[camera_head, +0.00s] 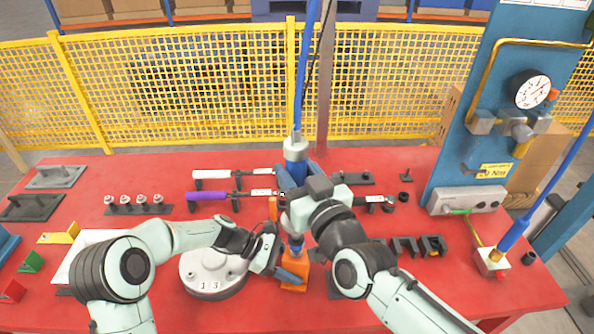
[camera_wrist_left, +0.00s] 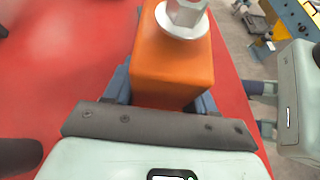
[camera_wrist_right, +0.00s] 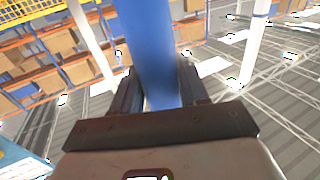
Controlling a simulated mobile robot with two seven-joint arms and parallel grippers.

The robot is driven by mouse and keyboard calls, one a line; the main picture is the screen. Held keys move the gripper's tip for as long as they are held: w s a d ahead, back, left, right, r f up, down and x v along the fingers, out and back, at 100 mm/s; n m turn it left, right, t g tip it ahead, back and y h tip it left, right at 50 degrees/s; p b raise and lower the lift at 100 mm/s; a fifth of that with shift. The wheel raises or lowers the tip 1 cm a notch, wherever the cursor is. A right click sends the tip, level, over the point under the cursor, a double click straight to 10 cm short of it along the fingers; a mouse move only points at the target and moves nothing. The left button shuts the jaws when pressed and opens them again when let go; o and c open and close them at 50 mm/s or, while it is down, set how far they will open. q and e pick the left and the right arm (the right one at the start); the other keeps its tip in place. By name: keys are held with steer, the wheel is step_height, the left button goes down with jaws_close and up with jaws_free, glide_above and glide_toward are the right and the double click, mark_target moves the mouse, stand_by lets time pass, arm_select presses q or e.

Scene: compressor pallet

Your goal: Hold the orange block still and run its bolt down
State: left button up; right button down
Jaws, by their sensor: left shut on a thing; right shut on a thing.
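The orange block (camera_head: 293,279) stands on the red table at front centre. My left gripper (camera_head: 284,272) is shut on it, and the left wrist view shows the orange block (camera_wrist_left: 172,65) between the fingers. A silver hex bolt (camera_wrist_left: 184,12) with a washer sits on top of the block, its upper end cut off by the picture edge. A blue hanging tool (camera_head: 296,150) comes down over the block. My right gripper (camera_head: 303,195) is shut on its body, seen as a blue cylinder (camera_wrist_right: 152,50) in the right wrist view. I cannot tell whether the tool's tip touches the bolt.
A round grey-white part (camera_head: 212,270) stands left of the block. Black clips (camera_head: 405,245) lie to the right, and a purple-handled tool (camera_head: 215,195) lies behind. A blue panel with a gauge (camera_head: 532,92) rises at the right. A yellow mesh fence (camera_head: 190,85) is behind the table.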

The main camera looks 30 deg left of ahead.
mark_target(301, 152)
arm_select(q)
steer(key=shift+r, duration=0.1)
arm_select(e)
steer(key=shift+f, duration=1.9)
stand_by(1.5)
steer(key=shift+r, duration=0.1)
steer(key=shift+r, duration=4.75)
arm_select(q)
steer(key=o, duration=1.2)
steer(key=shift+o, duration=0.2)
steer(key=shift+a, duration=0.1)
steer(key=v, duration=1.1)
steer(key=shift+s+a+r, duration=0.1)
steer(key=shift+a, duration=0.25)
